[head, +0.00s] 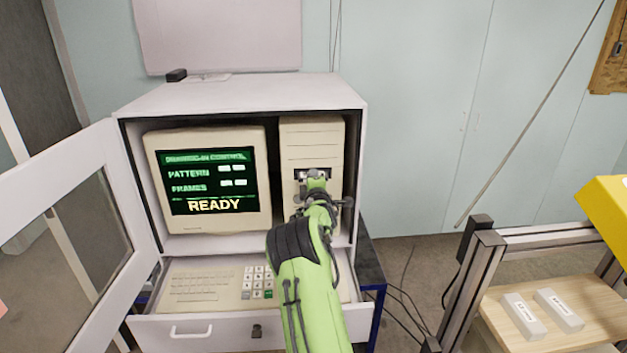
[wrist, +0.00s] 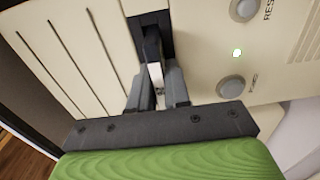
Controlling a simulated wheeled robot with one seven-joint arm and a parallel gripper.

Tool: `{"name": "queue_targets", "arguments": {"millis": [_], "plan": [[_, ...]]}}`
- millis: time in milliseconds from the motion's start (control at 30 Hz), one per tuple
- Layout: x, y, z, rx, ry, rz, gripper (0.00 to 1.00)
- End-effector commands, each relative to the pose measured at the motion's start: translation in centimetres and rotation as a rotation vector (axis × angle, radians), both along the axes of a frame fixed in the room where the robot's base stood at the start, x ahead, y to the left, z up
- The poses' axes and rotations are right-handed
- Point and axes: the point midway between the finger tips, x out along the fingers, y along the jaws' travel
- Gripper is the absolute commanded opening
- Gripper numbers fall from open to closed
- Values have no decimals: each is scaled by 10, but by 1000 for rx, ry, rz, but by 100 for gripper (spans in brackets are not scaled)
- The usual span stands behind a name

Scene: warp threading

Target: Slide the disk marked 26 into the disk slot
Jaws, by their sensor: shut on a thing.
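The beige computer tower (head: 312,145) stands in the right half of the open cabinet, with the dark disk slot (head: 300,176) in its front. In the wrist view the slot is a dark recess (wrist: 166,32). My gripper (head: 316,180) is right at the slot. In the wrist view my gripper (wrist: 157,84) is shut on a thin, edge-on thing with a pale strip, which appears to be the disk (wrist: 156,72). Its far end reaches into the dark recess; how deep cannot be told. No number on it is readable.
The monitor (head: 207,180) beside the tower reads READY. The cabinet door (head: 65,230) is open at left. A drawer with a keyboard (head: 205,283) is pulled out below. In the wrist view, round buttons (wrist: 231,87) and a green light sit right of the slot.

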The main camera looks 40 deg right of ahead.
Motion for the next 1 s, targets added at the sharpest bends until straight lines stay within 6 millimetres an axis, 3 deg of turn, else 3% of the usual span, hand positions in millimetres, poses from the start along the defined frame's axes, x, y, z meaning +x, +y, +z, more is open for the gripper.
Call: {"name": "queue_targets", "arguments": {"millis": [33,300,333,500,667,700,1000], "plan": [[1,-3,18,-33,-26,1,0],[2,-4,19,-32,-27,0,0],[2,-4,19,-32,-27,0,18],[2,-4,18,-33,-26,-1,41],[-6,4,18,-33,-25,0,42],[-11,8,18,-31,-24,-1,47],[-60,52,12,-16,-17,0,47]]}}
